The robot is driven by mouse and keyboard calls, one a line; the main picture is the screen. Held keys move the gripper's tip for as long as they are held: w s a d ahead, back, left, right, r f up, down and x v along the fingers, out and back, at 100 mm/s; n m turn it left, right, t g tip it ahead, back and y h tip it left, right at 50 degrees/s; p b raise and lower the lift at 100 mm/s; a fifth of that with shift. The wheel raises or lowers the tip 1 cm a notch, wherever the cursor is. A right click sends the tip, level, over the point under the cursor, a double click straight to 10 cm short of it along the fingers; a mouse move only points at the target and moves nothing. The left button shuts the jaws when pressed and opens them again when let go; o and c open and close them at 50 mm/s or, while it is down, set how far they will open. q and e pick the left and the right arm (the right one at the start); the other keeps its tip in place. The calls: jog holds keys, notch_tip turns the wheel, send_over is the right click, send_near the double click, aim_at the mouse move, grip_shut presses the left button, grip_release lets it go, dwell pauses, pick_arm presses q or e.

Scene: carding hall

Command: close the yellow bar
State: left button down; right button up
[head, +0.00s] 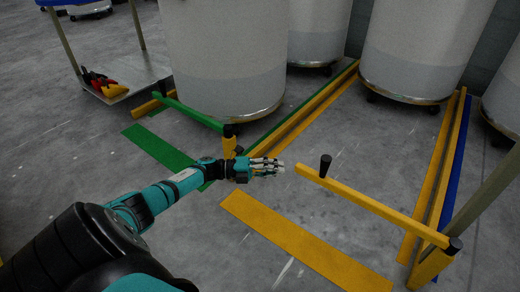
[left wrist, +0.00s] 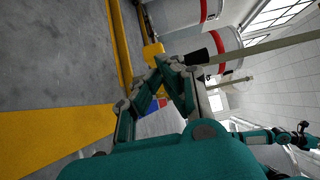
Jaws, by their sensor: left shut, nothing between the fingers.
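The yellow bar (head: 375,206) runs from a short yellow post with a black cap (head: 432,264) at the right to a free end at the left. A black upright handle (head: 325,163) stands near that free end. The free end is apart from the short yellow post (head: 229,146) at the left. My left gripper (head: 278,167) is shut and empty, just left of the free end. In the left wrist view the bar's yellow end (left wrist: 153,51) and black handle (left wrist: 196,57) show just beyond the shut fingertips. My right gripper (left wrist: 304,131) shows small at the right edge there; its fingers are unclear.
Large white cans (head: 415,45) stand behind the bar. A yellow floor strip (head: 300,238) lies in front. A green bar (head: 190,110) and a low trolley (head: 125,75) with red and yellow items are at the left. Bare floor lies between the bar and the cans.

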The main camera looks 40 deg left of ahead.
pick_arm(q)
jog(key=w+a+b, duration=0.1)
jog(key=a+b, duration=0.1)
jog(key=a, duration=0.5)
jog(key=shift+w, duration=0.4)
jog(key=shift+a, duration=0.1)
